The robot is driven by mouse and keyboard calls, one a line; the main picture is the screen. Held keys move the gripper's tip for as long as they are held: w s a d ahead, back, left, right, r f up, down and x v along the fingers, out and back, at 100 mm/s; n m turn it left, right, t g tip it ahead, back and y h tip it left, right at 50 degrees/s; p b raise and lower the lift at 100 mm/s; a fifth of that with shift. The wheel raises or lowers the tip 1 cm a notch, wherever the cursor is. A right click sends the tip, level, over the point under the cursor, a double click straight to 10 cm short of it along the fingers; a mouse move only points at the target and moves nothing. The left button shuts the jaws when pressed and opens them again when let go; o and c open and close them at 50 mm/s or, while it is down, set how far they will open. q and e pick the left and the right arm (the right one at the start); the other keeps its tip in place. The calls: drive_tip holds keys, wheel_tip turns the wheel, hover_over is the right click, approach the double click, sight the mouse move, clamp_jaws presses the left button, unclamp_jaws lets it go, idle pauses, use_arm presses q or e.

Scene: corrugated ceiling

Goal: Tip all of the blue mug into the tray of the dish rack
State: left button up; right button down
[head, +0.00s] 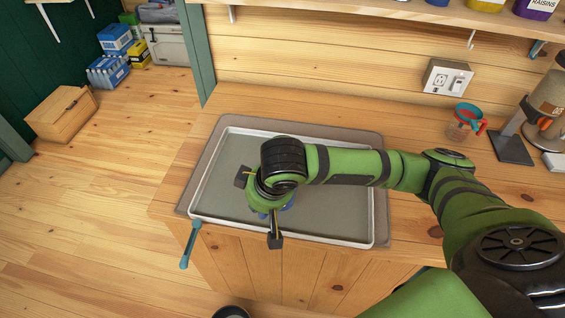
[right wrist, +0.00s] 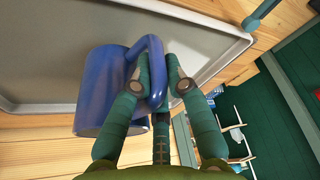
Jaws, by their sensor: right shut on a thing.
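The blue mug (right wrist: 103,90) is held by its handle in the right wrist view. My right gripper (right wrist: 157,82) is shut on that handle, with the mug body to the left of the fingers. In the head view my right gripper (head: 268,212) is over the left part of the grey tray (head: 330,215), and only a bit of blue shows beneath it. The tray has a pale raised rim and also shows behind the mug in the right wrist view (right wrist: 212,42). The mug's contents and exact tilt cannot be told. My left gripper is out of view.
The tray lies on a grey mat (head: 372,135) on the wooden counter. A clear jug with a red handle (head: 463,122) and a coffee machine (head: 545,115) stand at the right. A teal handle (head: 189,245) sticks out at the front left corner.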

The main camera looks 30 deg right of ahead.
use_arm(q)
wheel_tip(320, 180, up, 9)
drive_tip(key=p, duration=0.7)
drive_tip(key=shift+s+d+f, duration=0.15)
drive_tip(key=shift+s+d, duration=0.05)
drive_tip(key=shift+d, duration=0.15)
use_arm(e)
drive_tip(key=a+n, duration=0.3)
drive_tip(key=a+f+n, duration=0.1)
drive_tip(key=a, duration=0.1)
drive_tip(key=shift+s+a+f+y, duration=0.1)
drive_tip(key=shift+s+a+y, duration=0.1)
drive_tip(key=shift+s+y, duration=0.15)
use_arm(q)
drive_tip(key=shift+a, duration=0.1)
use_arm(e)
drive_tip(key=shift+d, duration=0.1)
